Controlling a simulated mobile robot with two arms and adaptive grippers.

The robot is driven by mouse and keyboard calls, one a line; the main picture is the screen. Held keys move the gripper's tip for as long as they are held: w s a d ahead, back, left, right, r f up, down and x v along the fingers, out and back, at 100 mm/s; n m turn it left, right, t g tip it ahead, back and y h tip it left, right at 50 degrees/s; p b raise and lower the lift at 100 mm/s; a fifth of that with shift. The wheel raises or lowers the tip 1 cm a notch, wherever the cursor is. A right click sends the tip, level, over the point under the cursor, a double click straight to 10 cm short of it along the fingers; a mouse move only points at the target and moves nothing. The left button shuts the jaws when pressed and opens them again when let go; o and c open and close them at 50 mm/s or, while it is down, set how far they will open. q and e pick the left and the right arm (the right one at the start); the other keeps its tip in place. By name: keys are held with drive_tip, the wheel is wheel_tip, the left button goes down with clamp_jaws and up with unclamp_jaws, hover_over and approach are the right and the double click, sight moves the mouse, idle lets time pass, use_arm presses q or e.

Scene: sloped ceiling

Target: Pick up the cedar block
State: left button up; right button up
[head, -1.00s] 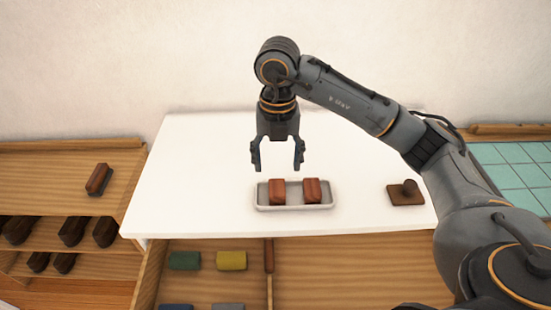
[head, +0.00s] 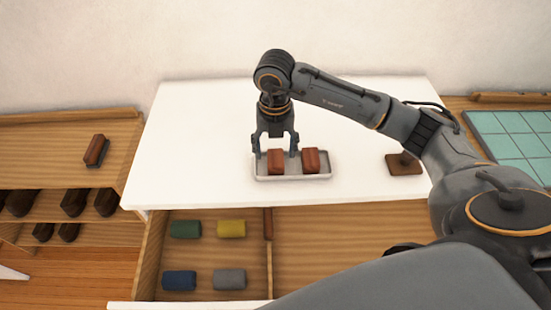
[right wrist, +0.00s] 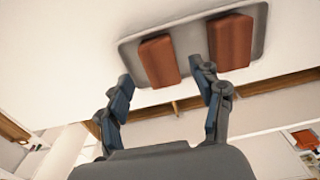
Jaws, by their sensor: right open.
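Two reddish-brown wooden blocks stand in a shallow pale tray (head: 256,177) on the white tabletop: a left block (head: 275,161) and a right block (head: 310,160). I cannot tell by look which one is the cedar block. My right gripper (head: 275,152) is open and points down at the left block, one finger on each side of it. In the right wrist view, the left block (right wrist: 159,62) shows between and beyond the fingertips (right wrist: 162,75), and the right block (right wrist: 231,42) lies outside the right finger. Neither block is gripped. My left gripper is not in view.
A brown piece with a knob (head: 404,164) sits right of the tray, partly behind my arm. An open drawer below holds green (head: 185,229), yellow (head: 231,229), blue (head: 179,280) and grey (head: 229,279) blocks. A shelf (head: 60,150) with brushes stands left. The tabletop's left part is clear.

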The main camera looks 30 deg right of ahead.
sight(275, 157)
wheel_tip(275, 157, down, 3)
drive_tip(key=shift+s+d+f+p, duration=0.1)
drive_tip(key=shift+f+p, duration=0.1)
drive_tip(key=shift+p, duration=0.3)
drive_tip(key=shift+f, duration=0.25)
drive_tip(key=c, duration=1.1)
drive_tip(key=shift+c, duration=0.2)
drive_tip(key=shift+r, duration=0.15)
